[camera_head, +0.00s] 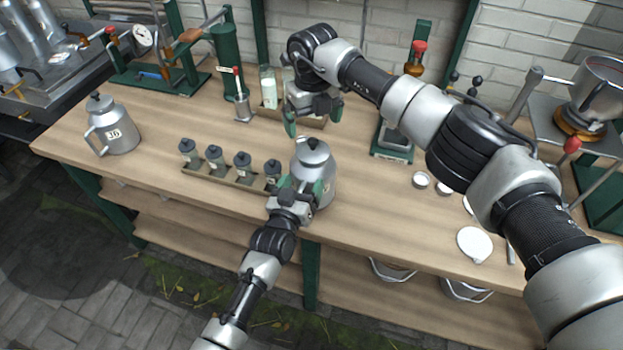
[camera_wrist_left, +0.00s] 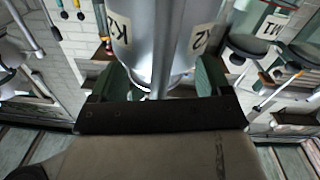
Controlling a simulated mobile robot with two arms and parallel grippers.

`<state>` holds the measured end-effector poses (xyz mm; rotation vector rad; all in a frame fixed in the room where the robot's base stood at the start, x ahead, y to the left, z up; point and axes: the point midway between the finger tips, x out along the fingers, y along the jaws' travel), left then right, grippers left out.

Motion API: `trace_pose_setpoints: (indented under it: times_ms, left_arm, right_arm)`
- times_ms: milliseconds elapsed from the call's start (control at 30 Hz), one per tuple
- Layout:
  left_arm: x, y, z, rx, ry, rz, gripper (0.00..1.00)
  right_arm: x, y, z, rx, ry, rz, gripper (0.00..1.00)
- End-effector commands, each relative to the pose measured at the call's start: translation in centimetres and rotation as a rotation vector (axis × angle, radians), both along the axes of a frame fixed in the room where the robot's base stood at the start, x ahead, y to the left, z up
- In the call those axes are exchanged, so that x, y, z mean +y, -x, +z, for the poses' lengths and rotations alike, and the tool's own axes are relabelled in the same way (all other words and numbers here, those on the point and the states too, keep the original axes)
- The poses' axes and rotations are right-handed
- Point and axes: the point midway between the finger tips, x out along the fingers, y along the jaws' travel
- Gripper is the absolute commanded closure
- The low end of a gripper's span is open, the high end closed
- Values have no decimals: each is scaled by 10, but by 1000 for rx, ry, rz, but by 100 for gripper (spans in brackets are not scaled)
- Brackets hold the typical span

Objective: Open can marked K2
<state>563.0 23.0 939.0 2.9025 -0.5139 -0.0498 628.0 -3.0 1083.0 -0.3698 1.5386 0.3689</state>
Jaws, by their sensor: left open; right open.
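The metal can marked K2 (camera_head: 318,172) stands upright near the front edge of the bench, its dark-knobbed lid (camera_head: 312,146) on. In the left wrist view, the K2 label (camera_wrist_left: 118,27) shows on the can, with the upright handle (camera_wrist_left: 160,50) in front. My left gripper (camera_head: 298,187) is at the can's front; its green fingers are open, one on each side of the handle. It also shows in the left wrist view (camera_wrist_left: 158,80). Whether they touch the can is unclear. My right gripper (camera_head: 313,117) is open and empty, behind and above the lid.
Another can marked 36 (camera_head: 115,132) stands at the left. A tray (camera_head: 222,180) of several small dark-lidded jars is just left of the K2 can. A scale (camera_head: 392,150) stands behind right. A white disc (camera_head: 474,244) and small cups (camera_head: 420,180) lie right; bench between is clear.

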Motion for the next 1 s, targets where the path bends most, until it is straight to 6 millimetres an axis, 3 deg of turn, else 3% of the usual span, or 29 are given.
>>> trace_pose_setpoints:
  times_ms: [133, 633, 1000]
  left_arm:
    - [0, 0, 0, 0, 0, 0, 25]
    - [0, 0, 0, 0, 0, 0, 100]
    - [0, 0, 0, 2, 2, 0, 100]
  right_arm:
    - [0, 0, 0, 0, 0, 0, 0]
    - [0, 0, 0, 0, 0, 0, 0]
    - [8, -3, -2, -41, -49, 79, 0]
